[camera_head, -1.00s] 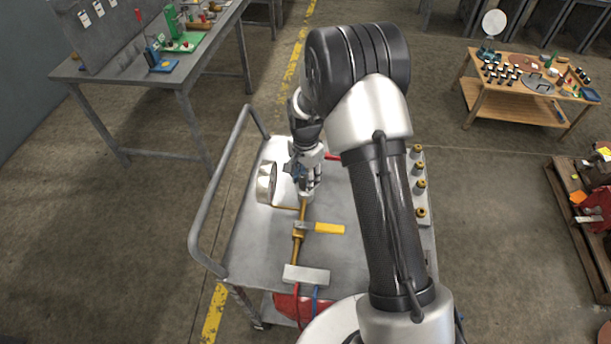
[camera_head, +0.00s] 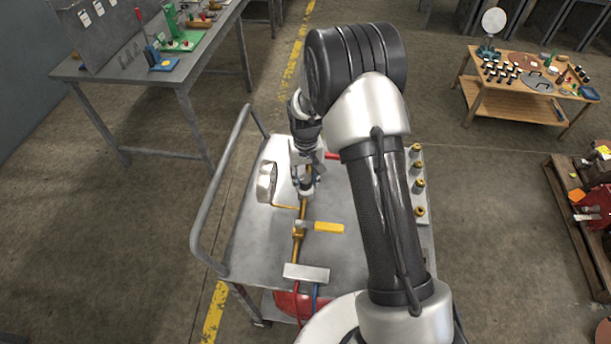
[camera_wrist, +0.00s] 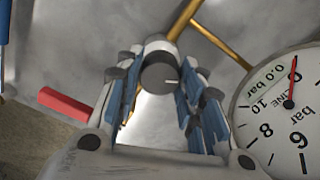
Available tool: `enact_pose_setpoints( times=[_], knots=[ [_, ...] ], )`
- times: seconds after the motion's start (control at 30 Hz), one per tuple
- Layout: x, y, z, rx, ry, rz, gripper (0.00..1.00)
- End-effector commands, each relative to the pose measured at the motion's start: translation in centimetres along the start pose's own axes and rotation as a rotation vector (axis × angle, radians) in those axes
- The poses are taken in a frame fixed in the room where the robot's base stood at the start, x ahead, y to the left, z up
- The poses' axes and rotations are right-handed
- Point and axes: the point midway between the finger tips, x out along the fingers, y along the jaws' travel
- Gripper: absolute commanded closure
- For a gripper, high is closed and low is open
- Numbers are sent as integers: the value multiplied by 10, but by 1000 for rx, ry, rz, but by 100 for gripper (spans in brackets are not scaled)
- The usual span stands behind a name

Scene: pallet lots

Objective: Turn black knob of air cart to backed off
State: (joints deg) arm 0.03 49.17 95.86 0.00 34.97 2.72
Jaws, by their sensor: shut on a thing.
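The air cart (camera_head: 255,245) is a grey metal trolley below my arm. Its black knob (camera_wrist: 159,75) shows end-on in the wrist view, with a pale index mark at its right side. My gripper (camera_wrist: 166,84) has its blue-padded fingers on both sides of the knob and is shut on it. In the head view my gripper (camera_head: 304,184) is over the far end of the brass pipe (camera_head: 302,212) and mostly hides the knob. The round pressure gauge (camera_wrist: 283,118) is at the right in the wrist view, its red needle near 0 and its label reading 0.0 bar.
A yellow-handled lever (camera_head: 328,228) sits on the brass pipe, nearer than my gripper. Several brass fittings (camera_head: 417,186) line the cart's right side. A red bar (camera_wrist: 66,105) lies left of the fingers. A grey workbench (camera_head: 130,75) stands left, a wooden table (camera_head: 510,98) right.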

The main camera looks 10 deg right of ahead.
Motion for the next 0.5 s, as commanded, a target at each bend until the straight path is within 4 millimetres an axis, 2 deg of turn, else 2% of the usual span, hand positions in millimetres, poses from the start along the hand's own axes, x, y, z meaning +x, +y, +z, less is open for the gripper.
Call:
enact_pose_setpoints(
  times=[0.5],
  knots=[
    [0, 0, 0, -489, 0, 0, 88]
  ],
)
